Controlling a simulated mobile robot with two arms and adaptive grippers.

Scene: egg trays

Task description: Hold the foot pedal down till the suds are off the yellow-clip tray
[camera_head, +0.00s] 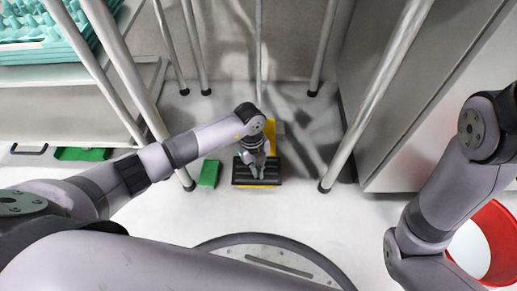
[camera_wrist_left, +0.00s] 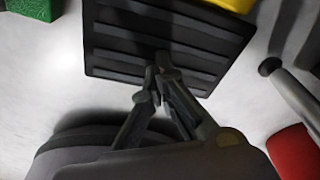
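The foot pedal has a black ridged plate (camera_head: 240,174) with yellow parts behind it and at its front edge, on the floor between the table legs. My left gripper (camera_head: 257,172) points down over the plate. In the left wrist view the plate (camera_wrist_left: 115,48) fills the upper middle, and the gripper's fingertips (camera_wrist_left: 160,72) are together, empty, and appear to rest on it. I cannot tell how far the plate is pressed. Neither a yellow clip nor suds can be made out. My right gripper is out of view; only its arm shows at the right.
Teal egg trays (camera_head: 30,54) are stacked on a rack at the upper left. Metal table legs (camera_head: 385,90) stand on both sides of the pedal. A green block (camera_head: 209,173) lies left of it. A red bucket (camera_head: 497,235) stands at the right, by a grey cabinet (camera_head: 405,125).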

